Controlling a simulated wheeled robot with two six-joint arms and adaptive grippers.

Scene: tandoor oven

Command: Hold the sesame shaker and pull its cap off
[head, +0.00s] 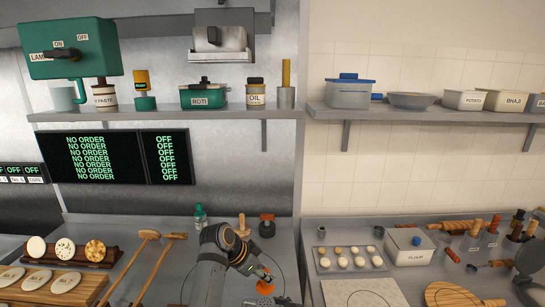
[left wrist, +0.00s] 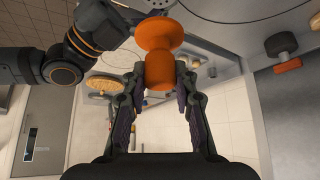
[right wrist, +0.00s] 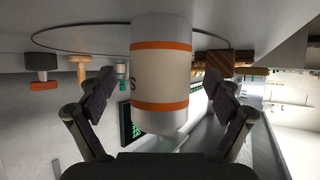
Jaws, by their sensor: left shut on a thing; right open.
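The sesame shaker (right wrist: 161,80) is a white cylinder with two orange bands and part of a letter on its side. In the right wrist view it stands between the spread fingers of my right gripper (right wrist: 160,95), which is open. No orange cap shows on the shaker's visible end there. My left gripper (left wrist: 160,85) is shut on a flared orange cap (left wrist: 158,70), and no white shaker body shows with it. In the head view the left gripper (head: 262,276) is low over the counter with the orange cap (head: 265,288). I cannot make out the shaker in the head view.
A dough tray (head: 345,263) and a flour box (head: 409,246) stand right.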

